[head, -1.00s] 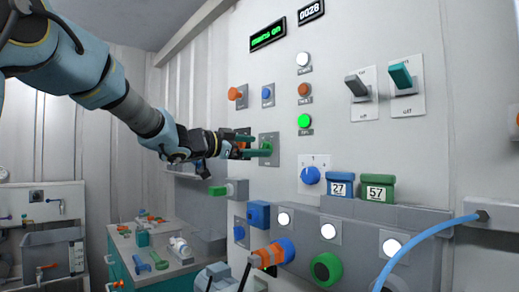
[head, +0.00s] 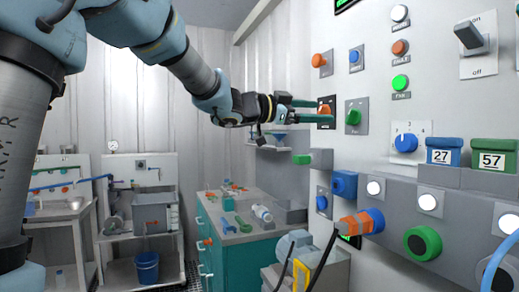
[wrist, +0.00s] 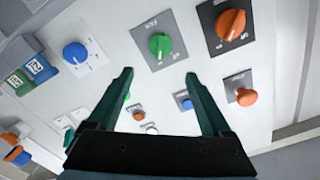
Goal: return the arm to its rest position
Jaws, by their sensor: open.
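My arm (head: 190,70) reaches from the upper left toward the white control panel. My gripper (head: 318,111) is open, with its two green fingers spread in front of the orange knob on its dark plate (head: 324,112). The wrist view shows the gripper (wrist: 162,85) with nothing between its fingers. There the green knob (wrist: 160,45) sits just beyond the fingertips, and the orange knob (wrist: 231,24) lies to the right. The fingers appear apart from both knobs.
The panel carries a blue dial (head: 405,143), a toggle switch (head: 471,38), blue (head: 443,152) and green (head: 493,154) numbered boxes and a grey ledge (head: 455,205). A teal cabinet (head: 250,262) stands below the arm. Open room lies left, before the sink benches.

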